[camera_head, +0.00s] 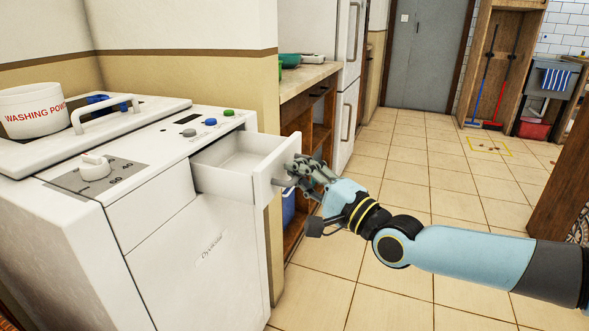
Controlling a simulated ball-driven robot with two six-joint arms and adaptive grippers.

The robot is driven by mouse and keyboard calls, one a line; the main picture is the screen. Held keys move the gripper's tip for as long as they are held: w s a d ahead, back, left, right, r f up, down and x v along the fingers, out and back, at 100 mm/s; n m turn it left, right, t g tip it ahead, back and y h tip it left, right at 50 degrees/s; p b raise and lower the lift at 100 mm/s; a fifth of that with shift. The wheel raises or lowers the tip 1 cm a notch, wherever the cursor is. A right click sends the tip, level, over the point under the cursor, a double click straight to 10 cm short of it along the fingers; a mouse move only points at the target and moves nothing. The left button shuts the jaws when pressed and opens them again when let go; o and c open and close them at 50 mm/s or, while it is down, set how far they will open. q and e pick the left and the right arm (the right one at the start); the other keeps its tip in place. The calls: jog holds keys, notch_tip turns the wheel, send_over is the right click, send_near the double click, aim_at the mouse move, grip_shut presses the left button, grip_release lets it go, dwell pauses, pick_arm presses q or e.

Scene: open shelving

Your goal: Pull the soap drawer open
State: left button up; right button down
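The white soap drawer (235,163) sticks out of the upper front of the white washing machine (205,255). It stands well open, and its hollow inside shows empty. My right gripper (292,175) is at the outer face of the drawer's front panel (270,172), with its grey fingers at or against it. The fingers overlap there, and any handle is hidden behind them. I cannot tell whether they are closed on something. My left gripper is not in view.
A washing powder tub (33,111) stands on the machine, beside the lid's white handle (105,112). A knob (95,167) and coloured buttons (210,122) sit on the panel. A wooden counter (305,85) stands behind the drawer. The tiled floor (330,295) is clear in front.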

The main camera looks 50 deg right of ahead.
jog(key=c, duration=1.4)
grip_release()
jog(key=shift+f, duration=0.15)
jog(key=s, duration=0.4)
jog(key=s+f, duration=0.1)
jog(key=s, duration=0.3)
jog(key=s+f, duration=0.1)
jog(key=s, duration=0.2)
jog(key=shift+s, duration=0.4)
